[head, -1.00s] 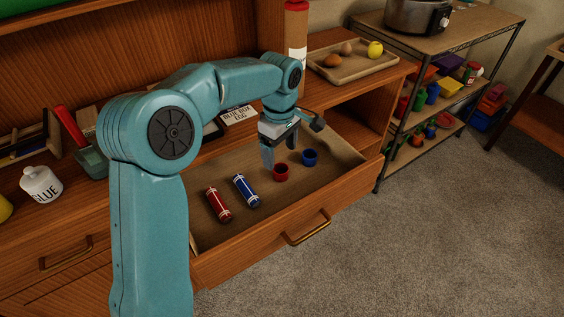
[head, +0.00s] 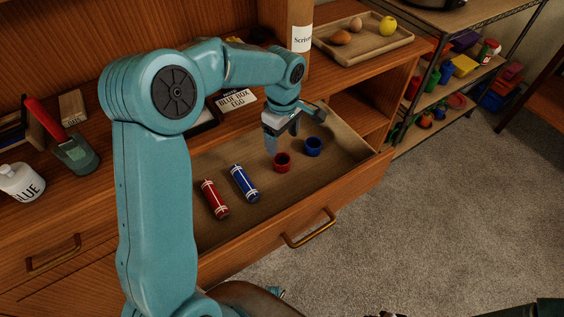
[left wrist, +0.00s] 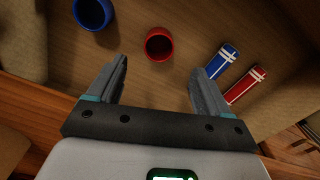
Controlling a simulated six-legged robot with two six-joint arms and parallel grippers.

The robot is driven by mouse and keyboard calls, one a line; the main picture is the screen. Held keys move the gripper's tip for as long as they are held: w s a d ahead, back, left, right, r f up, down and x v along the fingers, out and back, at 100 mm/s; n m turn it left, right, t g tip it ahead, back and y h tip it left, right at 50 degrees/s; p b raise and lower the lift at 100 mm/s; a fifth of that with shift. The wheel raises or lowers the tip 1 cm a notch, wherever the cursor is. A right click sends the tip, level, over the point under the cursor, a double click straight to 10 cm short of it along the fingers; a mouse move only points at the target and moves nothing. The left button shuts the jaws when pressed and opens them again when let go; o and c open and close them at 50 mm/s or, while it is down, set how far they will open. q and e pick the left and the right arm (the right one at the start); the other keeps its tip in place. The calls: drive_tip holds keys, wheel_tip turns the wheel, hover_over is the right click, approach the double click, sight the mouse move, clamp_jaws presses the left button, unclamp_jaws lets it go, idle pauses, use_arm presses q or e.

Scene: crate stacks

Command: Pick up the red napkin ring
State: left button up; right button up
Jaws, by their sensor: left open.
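The red napkin ring (head: 282,161) stands upright in the open drawer, left of the blue napkin ring (head: 313,146). My left gripper (head: 284,140) is above the drawer, just behind the red ring in the head view, pointing down. In the left wrist view the red ring (left wrist: 159,44) lies ahead of my open left gripper (left wrist: 158,78), between the lines of its fingers and not touching them. The blue ring (left wrist: 92,12) is left of it, cut by the top edge. My right gripper is not in view.
A red roll (head: 215,198) and a blue roll (head: 244,183), both with white bands, lie in the drawer left of the rings. The drawer front (head: 290,225) with its brass handle bounds the near side. A tray (head: 362,52) with egg-like items and a yellow fruit stands on the cabinet top.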

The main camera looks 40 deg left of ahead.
sight(283, 160)
use_arm(q)
wheel_tip(283, 160, down, 10)
drive_tip(key=shift+r, duration=0.1)
drive_tip(key=c, duration=1.1)
